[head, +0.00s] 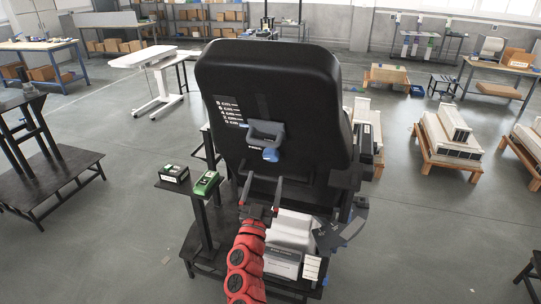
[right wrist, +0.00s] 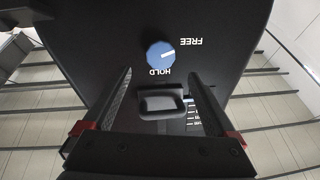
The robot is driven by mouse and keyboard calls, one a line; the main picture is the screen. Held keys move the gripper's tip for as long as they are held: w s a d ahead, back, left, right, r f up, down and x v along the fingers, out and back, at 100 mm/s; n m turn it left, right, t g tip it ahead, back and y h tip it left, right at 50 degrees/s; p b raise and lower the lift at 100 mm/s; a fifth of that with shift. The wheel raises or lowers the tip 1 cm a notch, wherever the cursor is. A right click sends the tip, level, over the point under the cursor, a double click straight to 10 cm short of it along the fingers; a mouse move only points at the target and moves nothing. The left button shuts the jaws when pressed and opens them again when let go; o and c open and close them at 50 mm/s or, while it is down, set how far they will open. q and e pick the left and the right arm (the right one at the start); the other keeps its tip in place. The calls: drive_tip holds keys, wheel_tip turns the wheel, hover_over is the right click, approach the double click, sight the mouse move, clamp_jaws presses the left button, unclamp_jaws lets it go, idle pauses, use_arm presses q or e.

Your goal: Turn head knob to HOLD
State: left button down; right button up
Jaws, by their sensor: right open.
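The blue round head knob (right wrist: 160,55) is on the black panel in the right wrist view, above my right gripper's fingertips. Its white mark points to the right. The upside-down word FREE is to its upper right, and HOLD is just below it. In the head view the knob (head: 270,154) shows small on the black backrest (head: 270,80), beside a grey handle (head: 265,131). My right gripper (head: 262,186) is open below the knob, apart from it; in the right wrist view (right wrist: 160,88) its fingers stand either side of a dark raised block (right wrist: 162,103). My left gripper is not visible.
A stand with a green box (head: 206,183) and a black box (head: 174,173) is to the left. Light-coloured boxes (head: 290,233) sit beside my right arm. A dark platform (head: 50,180) is at far left. Pallets with white units (head: 447,133) are at right. Open floor lies between.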

sight(271, 159)
drive_tip(key=p+x, duration=0.1)
drive_tip(key=x, duration=0.5)
drive_tip(key=shift+w+r, duration=0.1)
drive_tip(key=shift+r, duration=0.05)
drive_tip(key=shift+x, duration=0.95)
